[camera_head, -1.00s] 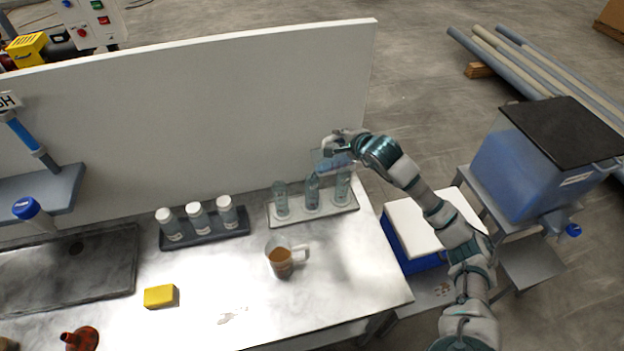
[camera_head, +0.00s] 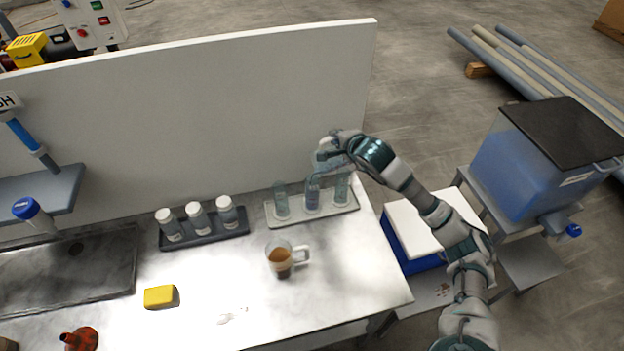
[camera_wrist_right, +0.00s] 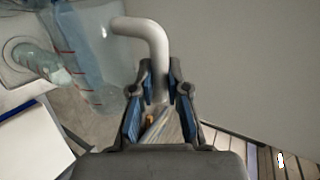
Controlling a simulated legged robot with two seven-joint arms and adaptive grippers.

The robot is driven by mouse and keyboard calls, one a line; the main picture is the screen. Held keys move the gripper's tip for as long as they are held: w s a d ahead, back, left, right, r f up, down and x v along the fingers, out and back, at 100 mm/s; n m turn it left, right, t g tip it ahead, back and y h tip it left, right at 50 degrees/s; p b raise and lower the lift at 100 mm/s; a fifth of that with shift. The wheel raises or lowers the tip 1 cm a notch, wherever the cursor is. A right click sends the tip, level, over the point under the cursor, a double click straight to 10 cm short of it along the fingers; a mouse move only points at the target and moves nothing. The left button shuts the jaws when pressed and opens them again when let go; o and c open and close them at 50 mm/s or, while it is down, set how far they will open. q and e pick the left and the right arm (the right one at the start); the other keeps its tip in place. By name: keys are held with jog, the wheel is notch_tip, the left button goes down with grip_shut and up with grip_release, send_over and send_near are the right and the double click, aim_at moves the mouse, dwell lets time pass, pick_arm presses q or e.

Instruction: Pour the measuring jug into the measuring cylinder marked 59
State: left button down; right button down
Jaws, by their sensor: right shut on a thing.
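My right gripper (camera_head: 340,146) is shut on the white handle (camera_wrist_right: 148,38) of a clear measuring jug (camera_head: 328,160). The jug is tilted, its mouth low and just above the middle of three clear measuring cylinders. In the right wrist view the jug (camera_wrist_right: 100,55) shows red marks on its wall. The left cylinder (camera_head: 281,202), the middle cylinder (camera_head: 312,196) and the right cylinder (camera_head: 342,188) stand upright in a pale tray (camera_head: 292,219). The middle one holds bluish liquid. Their number marks are too small to read. My left gripper is out of view.
A second jug (camera_head: 279,260) with brown liquid stands in front of the tray. White bottles (camera_head: 198,216) stand in a dark rack to the left. A yellow sponge (camera_head: 160,297) lies on the bench. A white panel (camera_head: 200,110) rises behind; the front right bench is clear.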

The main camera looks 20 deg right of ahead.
jog(key=shift+s+a+r+n+h, duration=0.1)
jog(key=shift+a+r+n+h, duration=0.25)
jog(key=shift+a, duration=0.2)
